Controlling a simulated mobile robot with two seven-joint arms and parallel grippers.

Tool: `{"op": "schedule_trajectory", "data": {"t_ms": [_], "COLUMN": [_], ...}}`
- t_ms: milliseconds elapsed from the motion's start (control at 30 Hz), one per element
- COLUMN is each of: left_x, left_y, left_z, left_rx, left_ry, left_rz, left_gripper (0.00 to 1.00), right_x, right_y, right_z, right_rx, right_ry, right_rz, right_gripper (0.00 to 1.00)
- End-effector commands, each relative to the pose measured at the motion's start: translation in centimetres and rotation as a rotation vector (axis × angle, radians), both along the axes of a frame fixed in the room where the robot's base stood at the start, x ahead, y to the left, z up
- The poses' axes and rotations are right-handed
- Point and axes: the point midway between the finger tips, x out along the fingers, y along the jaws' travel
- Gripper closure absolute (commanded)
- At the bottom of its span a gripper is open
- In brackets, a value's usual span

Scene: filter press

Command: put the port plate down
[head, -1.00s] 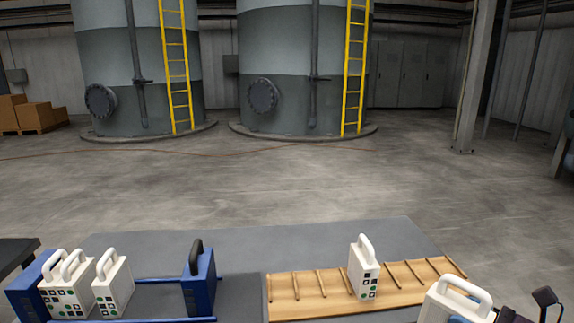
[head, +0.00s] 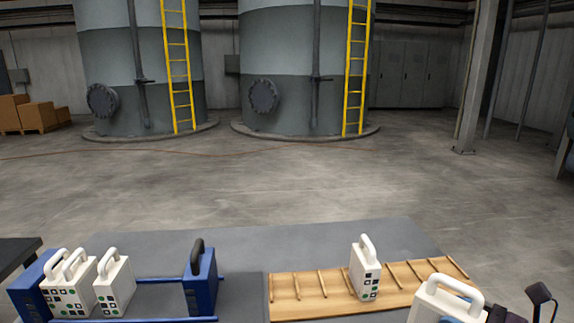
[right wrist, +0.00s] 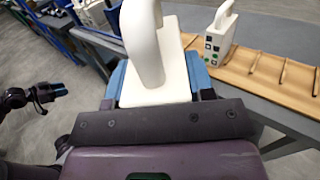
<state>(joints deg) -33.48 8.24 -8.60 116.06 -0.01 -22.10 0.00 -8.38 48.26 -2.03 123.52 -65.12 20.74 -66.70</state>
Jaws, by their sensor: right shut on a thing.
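A white port plate (head: 436,306) with a loop handle is at the bottom right of the head view, in front of the wooden rack (head: 320,305). My right gripper (right wrist: 160,82) is shut on this plate, with blue fingers on both sides of it; the plate (right wrist: 178,62) fills the top middle of the right wrist view. Its lower part is hidden. Another white plate (head: 368,276) with dark and green marks stands upright in the rack. A dark arm end with a blue part, likely my left gripper (right wrist: 52,92), shows at the left of the wrist view; its jaws are unclear.
The wooden rack has several pegs, with free slots on both sides of the standing plate. The grey table top (head: 300,245) is bare behind the rack.

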Motion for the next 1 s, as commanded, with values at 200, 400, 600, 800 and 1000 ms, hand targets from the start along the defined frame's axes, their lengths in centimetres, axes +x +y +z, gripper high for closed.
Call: {"op": "schedule_trajectory", "data": {"t_ms": [200, 400, 600, 800, 1000], "left_x": [0.0, 0.0, 0.0, 0.0, 0.0], "left_y": [0.0, 0.0, 0.0, 0.0, 0.0], "left_z": [0.0, 0.0, 0.0, 0.0, 0.0], "left_rx": [0.0, 0.0, 0.001, 0.001, 0.001], "left_ry": [0.0, 0.0, 0.0, 0.0, 0.0], "left_rz": [0.0, 0.0, -0.001, -0.001, -0.001], "left_gripper": [0.57, 0.57, 0.57, 0.57, 0.57], "right_x": [-0.1, 0.0, 0.1, 0.4, 0.8], "right_y": [0.5, 0.4, 0.1, -0.5, -1.7], "right_z": [0.9, 1.2, 1.3, 1.2, 0.3], "right_rx": [-0.003, -0.003, 0.0, 0.004, 0.009], "right_ry": [-0.003, -0.001, -0.001, 0.001, 0.003], "right_rz": [-0.042, -0.082, -0.139, -0.217, -0.331], "right_gripper": [0.87, 0.87, 0.87, 0.87, 0.87]}}
